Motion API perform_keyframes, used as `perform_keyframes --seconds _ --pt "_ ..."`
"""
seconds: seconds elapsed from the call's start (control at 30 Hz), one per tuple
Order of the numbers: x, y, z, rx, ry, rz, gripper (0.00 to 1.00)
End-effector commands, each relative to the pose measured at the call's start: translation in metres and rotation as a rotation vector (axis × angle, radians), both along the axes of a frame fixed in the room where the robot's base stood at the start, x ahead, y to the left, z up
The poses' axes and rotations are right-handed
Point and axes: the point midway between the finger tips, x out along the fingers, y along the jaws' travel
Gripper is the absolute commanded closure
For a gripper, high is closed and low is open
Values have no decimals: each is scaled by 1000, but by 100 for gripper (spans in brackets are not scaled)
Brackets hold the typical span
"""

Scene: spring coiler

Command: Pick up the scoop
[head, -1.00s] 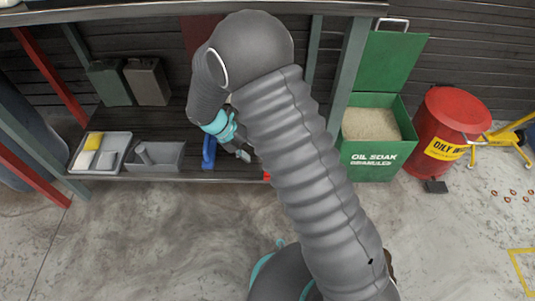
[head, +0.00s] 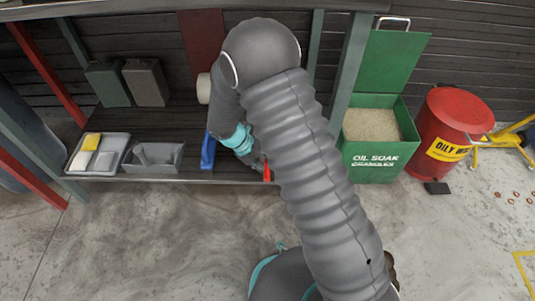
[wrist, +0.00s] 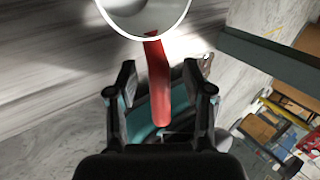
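The scoop shows in the wrist view as a red handle (wrist: 159,90) joined to a round pale bowl (wrist: 150,12), which is cut off by the top edge. In the head view only the red handle (head: 267,173) shows, at the front edge of the lower shelf; my arm hides the rest. My gripper (wrist: 159,70) is open, with one finger on each side of the handle and visible gaps on both sides. In the head view my gripper (head: 255,161) is mostly hidden by my arm.
On the dark lower shelf (head: 190,120) stand a blue object (head: 208,150), a grey bin (head: 140,165), a tray with sponges (head: 73,164), two canisters (head: 147,82) and a white roll (head: 203,88). A green granule box (head: 375,168) and red waste can (head: 452,115) stand right.

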Motion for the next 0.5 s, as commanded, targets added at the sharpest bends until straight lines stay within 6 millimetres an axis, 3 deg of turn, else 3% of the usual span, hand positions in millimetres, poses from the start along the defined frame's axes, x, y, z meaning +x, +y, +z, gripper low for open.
perform_keyframes --seconds 0.03,0.2,0.5 --pt "0 0 0 0 0 0 59" --pt "0 0 0 0 0 0 100" --pt "0 0 1 0 0 0 100"
